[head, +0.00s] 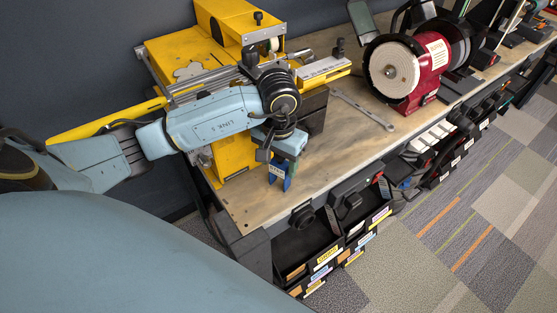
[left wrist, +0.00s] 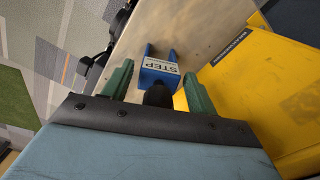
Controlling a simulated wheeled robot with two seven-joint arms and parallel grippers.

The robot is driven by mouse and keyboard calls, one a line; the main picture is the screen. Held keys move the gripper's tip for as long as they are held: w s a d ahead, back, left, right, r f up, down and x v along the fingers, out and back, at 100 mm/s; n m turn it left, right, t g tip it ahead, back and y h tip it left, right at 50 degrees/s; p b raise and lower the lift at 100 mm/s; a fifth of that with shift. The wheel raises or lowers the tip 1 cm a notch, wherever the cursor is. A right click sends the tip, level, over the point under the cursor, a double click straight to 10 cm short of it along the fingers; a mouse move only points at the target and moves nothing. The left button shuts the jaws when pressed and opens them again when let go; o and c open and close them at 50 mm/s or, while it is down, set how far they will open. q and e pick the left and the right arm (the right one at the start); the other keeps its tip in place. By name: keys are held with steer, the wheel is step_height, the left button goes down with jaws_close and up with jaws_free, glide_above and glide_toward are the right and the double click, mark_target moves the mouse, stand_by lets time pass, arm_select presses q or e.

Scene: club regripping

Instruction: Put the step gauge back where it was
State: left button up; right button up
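The step gauge (left wrist: 160,67) is a blue two-pronged fork with a white label reading STEP and a black handle. In the left wrist view it is between the green fingers of my left gripper (left wrist: 158,80), prongs pointing away from the gripper. The fingers stand apart, with visible gaps on both sides of the handle. In the head view the blue prongs of the gauge (head: 287,184) show just below my left gripper (head: 283,160), over the workbench's near end. Whether the gauge touches the bench is unclear. My right gripper is not in view.
A yellow machine (head: 225,22) stands behind and beside my left arm; its yellow side (left wrist: 250,90) is close to the gripper. A red bench grinder (head: 425,60) and a wrench (head: 362,108) are farther right on the workbench (head: 335,140). Labelled bins (head: 325,255) hang below the front edge.

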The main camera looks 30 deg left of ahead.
arm_select(q)
steer(key=shift+o, duration=0.5)
steer(key=shift+r, duration=0.2)
step_height(320, 180, up, 12)
steer(key=shift+f+b, duration=0.1)
steer(key=shift+b, duration=0.4)
